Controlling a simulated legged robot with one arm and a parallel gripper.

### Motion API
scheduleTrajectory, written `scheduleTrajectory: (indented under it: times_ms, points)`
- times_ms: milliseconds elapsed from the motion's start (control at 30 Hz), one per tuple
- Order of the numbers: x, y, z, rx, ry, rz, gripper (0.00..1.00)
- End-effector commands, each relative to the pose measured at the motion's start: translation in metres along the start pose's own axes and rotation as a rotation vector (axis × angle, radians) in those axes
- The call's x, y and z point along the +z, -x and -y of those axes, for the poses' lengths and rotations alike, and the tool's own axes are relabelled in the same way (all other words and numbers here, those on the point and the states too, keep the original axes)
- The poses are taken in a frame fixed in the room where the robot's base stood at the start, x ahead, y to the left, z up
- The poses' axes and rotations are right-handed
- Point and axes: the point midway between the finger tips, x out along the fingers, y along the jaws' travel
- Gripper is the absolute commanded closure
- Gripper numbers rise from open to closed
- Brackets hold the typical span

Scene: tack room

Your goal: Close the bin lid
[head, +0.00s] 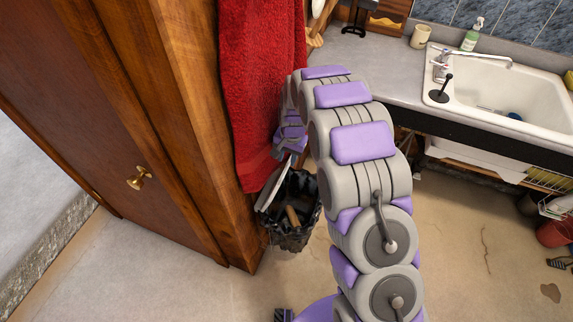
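The bin (293,238) is a dark container on the floor beside the wooden door frame, below the red towel. Its top is open and shows a dark inside with a brown object in it. A pale lid (274,186) stands tilted up at the bin's left rim, near the towel. My gripper (281,152) is small in view, above the bin and close to the lid's upper edge and the towel. I cannot tell whether it touches the lid or whether its fingers are open. My arm covers the area right of the bin.
A red towel (262,85) hangs on the wooden frame. A brown door (95,120) with a brass knob (139,178) is at left. A counter (375,62) with a white sink (510,95) is at upper right. The floor at lower right is mostly clear.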

Motion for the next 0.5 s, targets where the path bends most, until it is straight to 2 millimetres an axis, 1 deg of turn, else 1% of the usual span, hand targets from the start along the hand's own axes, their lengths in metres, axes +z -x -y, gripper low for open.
scheduleTrajectory:
  times_ms: [33,100,200,333,500]
  points:
    - [0.001,-0.011,-0.001,0.001,0.000,0.004,0.65]
    - [0.001,-0.021,-0.001,0.002,-0.001,0.005,0.65]
    - [0.003,-0.030,-0.001,0.002,0.000,0.002,0.65]
    - [0.003,-0.037,0.000,0.002,0.000,0.000,0.65]
    - [0.002,-0.038,-0.001,0.001,0.000,-0.001,0.65]
